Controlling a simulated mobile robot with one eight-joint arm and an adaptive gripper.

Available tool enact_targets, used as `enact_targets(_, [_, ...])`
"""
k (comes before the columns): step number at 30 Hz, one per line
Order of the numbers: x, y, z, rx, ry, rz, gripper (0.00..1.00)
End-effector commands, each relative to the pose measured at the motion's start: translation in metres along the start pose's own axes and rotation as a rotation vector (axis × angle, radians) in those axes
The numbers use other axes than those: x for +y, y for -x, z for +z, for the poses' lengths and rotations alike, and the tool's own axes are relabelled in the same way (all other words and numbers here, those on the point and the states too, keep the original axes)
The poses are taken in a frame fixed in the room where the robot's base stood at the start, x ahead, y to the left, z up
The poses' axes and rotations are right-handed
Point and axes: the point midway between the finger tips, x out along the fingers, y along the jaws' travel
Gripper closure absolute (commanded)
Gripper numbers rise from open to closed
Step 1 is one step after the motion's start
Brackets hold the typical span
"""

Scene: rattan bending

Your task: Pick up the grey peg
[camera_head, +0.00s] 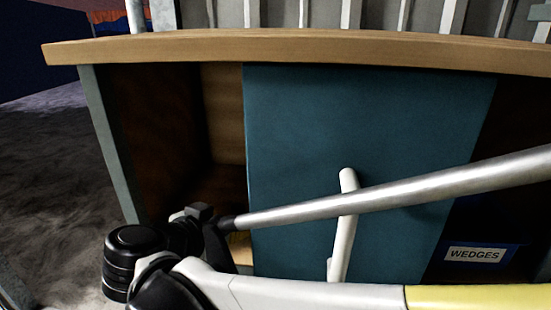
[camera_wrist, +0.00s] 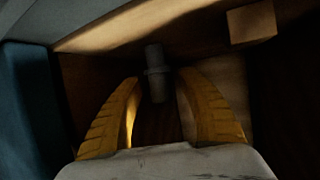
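The grey peg (camera_wrist: 156,84) is a short dark cylinder with a wider collar. It shows at the top middle of the wrist view, inside a dim wooden compartment. My gripper (camera_wrist: 158,78) has its two yellow fingers apart, one on each side of the peg. A gap shows between the peg and each fingertip, so the fingers do not look closed on it. I cannot tell how deep the peg lies between them. In the head view the peg is not visible, and my arm reaches to the open left part of the cabinet.
A small wooden block (camera_wrist: 252,23) lies at the upper right of the wrist view. A teal door panel (camera_head: 300,130) with a pale upright handle (camera_head: 346,240) covers the cabinet's middle under the wooden top (camera_head: 300,46). A bin labelled WEDGES (camera_head: 475,255) sits at the right.

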Motion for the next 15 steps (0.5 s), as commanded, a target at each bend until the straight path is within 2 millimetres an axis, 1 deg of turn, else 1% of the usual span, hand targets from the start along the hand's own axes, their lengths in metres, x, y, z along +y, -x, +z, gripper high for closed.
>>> enact_targets(1, [-0.0001,0.0001,0.0000,0.000,0.000,0.000,0.70])
enact_targets(2, [-0.0001,0.0002,0.0000,0.000,0.000,0.000,0.79])
enact_targets(3, [-0.0001,0.0002,0.0000,0.000,0.000,0.000,0.92])
enact_targets(4, [0.0000,0.0002,0.0000,0.000,0.000,0.000,0.98])
enact_targets(15, [0.0001,0.0006,-0.0006,-0.001,0.000,0.000,0.98])
